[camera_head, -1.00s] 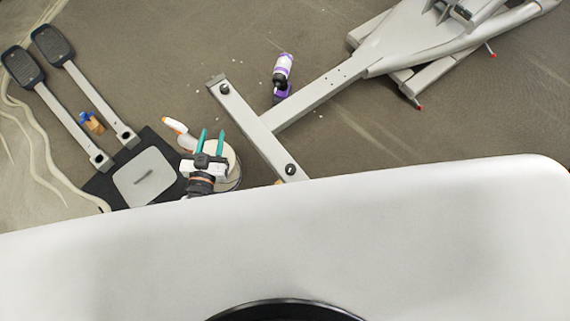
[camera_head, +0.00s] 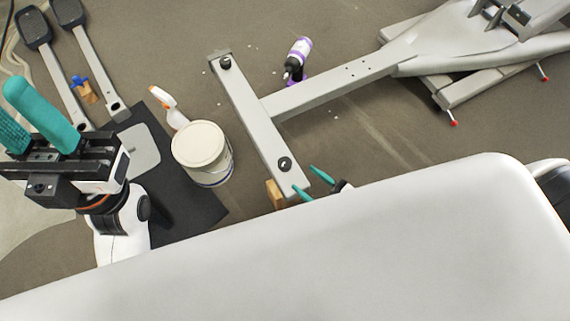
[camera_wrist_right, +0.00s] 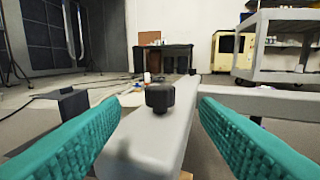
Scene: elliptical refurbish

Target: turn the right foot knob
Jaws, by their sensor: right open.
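The right foot knob (camera_head: 285,164) is a black knob on the near end of the grey foot beam (camera_head: 253,115). In the right wrist view the knob (camera_wrist_right: 160,97) stands upright, centred between the fingers and a little beyond their tips. My right gripper (camera_head: 304,179) is open and empty at the beam's near end, its teal fingers apart and not touching the knob.
A second black knob (camera_head: 225,62) is on the beam's far end. A white bucket (camera_head: 201,150), an orange-white spray bottle (camera_head: 169,105) and a dark mat (camera_head: 195,205) lie left. A wooden block (camera_head: 275,193) is by the beam.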

